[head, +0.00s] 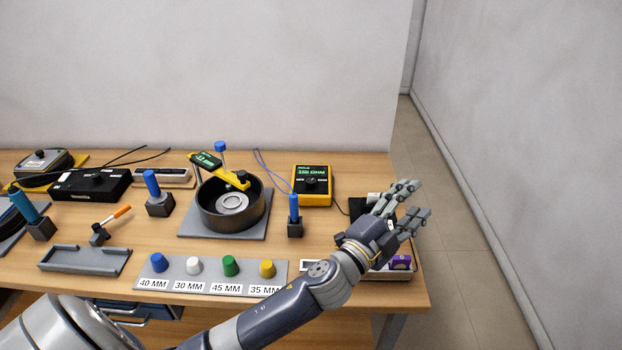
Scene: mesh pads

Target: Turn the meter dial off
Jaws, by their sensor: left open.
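The meter (299,187) is a yellow-edged black box with a lit green display, lying near the back of the table, right of centre. Its display seems to read "150 OHM", so it appears to be on. The dark round dial (311,187) sits below the display; its pointer is too small to read. My left gripper (420,199) is open and empty, over the table's right end, to the right of and in front of the meter. It is apart from the dial. My right gripper is not in view.
A black pot (212,217) stands on a grey plate left of the meter. A blue-handled tool (294,207) stands upright in front of the meter. A tray (377,275) is partly hidden under my left arm. A labelled strip with several colored knobs (212,289) lies in front.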

